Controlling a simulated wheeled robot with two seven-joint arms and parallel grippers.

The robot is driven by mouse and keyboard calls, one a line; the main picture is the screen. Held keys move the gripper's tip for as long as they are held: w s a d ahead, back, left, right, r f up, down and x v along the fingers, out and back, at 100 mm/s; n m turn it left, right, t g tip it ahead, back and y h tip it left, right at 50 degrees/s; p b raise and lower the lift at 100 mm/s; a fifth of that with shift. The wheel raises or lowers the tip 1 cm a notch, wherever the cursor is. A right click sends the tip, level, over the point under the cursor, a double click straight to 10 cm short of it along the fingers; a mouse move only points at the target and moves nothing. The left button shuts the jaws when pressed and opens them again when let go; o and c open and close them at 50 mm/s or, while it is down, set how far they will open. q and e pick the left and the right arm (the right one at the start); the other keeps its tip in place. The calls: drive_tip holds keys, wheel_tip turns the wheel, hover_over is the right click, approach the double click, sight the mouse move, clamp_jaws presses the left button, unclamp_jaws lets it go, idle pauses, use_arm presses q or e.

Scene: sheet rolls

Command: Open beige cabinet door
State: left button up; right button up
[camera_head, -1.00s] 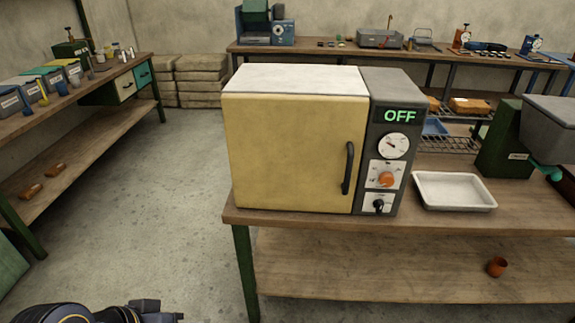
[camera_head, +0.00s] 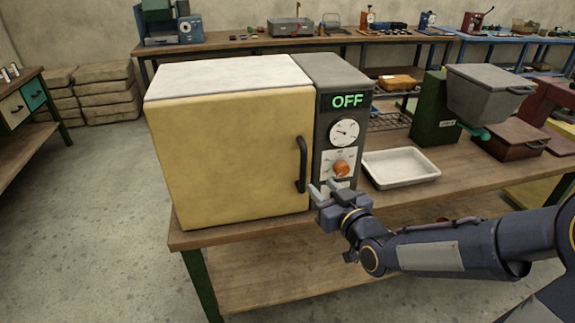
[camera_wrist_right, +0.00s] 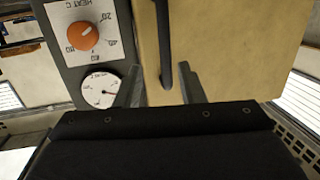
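The beige cabinet door (camera_head: 230,155) is the front of a box-shaped oven on the workbench, and it looks shut. Its dark upright handle (camera_head: 301,164) is near the door's right edge. My right gripper (camera_head: 322,190) is in front of the oven, close to the handle's lower end. In the right wrist view the two fingers of the right gripper (camera_wrist_right: 162,88) are apart, with the handle (camera_wrist_right: 163,45) showing between them. I cannot tell whether they touch it. The beige door also fills much of that view (camera_wrist_right: 235,45). My left gripper is out of view.
Right of the door is a grey panel with an OFF display (camera_head: 347,101), a gauge (camera_head: 343,132) and an orange knob (camera_head: 341,169). A white tray (camera_head: 400,182) lies right of the oven. Open floor (camera_head: 90,220) lies to the left.

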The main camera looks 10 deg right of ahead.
sight(305, 170)
drive_tip(key=shift+t, duration=0.5)
drive_tip(key=x, duration=0.3)
drive_tip(key=p+x, duration=0.1)
drive_tip(key=x, duration=0.5)
drive_tip(key=shift+a+r+p, duration=0.15)
drive_tip(key=shift+a+p, duration=0.2)
drive_tip(key=shift+a, duration=0.1)
drive_tip(key=shift+c, duration=0.5)
clamp_jaws()
